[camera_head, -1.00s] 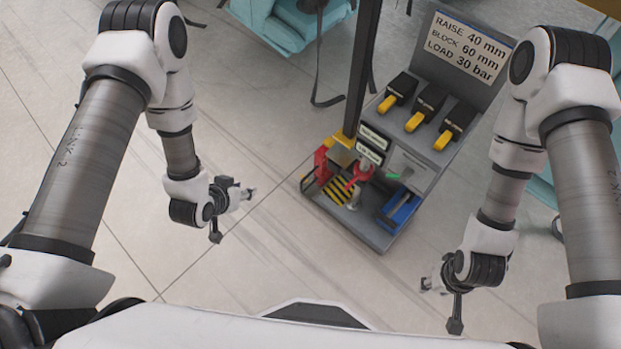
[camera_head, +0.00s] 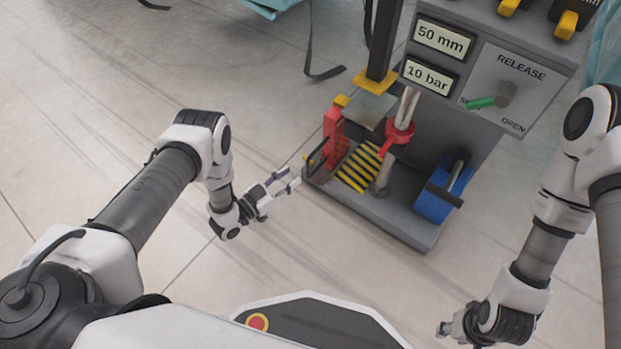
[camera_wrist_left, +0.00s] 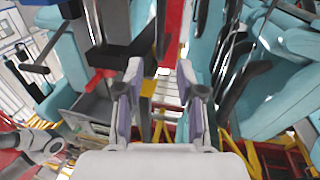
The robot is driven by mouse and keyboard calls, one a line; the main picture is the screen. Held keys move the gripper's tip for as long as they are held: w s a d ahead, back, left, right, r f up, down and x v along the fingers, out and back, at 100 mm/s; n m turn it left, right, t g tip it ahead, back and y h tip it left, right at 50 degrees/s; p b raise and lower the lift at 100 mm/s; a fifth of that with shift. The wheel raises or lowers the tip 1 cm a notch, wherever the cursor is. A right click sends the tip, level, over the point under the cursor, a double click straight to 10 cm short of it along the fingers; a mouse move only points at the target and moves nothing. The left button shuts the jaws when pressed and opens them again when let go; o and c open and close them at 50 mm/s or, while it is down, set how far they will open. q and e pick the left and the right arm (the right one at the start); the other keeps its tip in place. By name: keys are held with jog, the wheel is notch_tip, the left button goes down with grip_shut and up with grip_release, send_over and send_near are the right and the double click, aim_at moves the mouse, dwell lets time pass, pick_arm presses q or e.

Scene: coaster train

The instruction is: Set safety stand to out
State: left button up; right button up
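A red upright block (camera_head: 336,134) with a black bar handle (camera_head: 317,156), apparently the safety stand, stands at the left of the grey machine base (camera_head: 405,222). It is beside a yellow-and-black striped pad (camera_head: 358,168). My left gripper (camera_head: 291,181) is just left of the base, empty, its fingers apart and pointing at the handle; I see a gap between them. The left wrist view also shows its two fingers (camera_wrist_left: 160,70) apart with nothing between them. My right gripper (camera_head: 446,328) is low at the right, away from the machine; its fingers are too small to judge.
A red collar (camera_head: 399,132) on a metal post is right of the pad. A blue pump (camera_head: 440,190) with a black lever is at the base's right. A green release knob (camera_head: 484,102) and displays reading 50 mm and 10 bar (camera_head: 429,77) are above. Floor in front is clear.

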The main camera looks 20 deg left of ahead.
aim_at(308, 162)
pick_arm(q)
jog(key=b+x, duration=0.3)
jog(key=x, duration=0.4)
jog(key=shift+w+d, duration=0.2)
jog(key=shift+w, duration=0.05)
grip_shut()
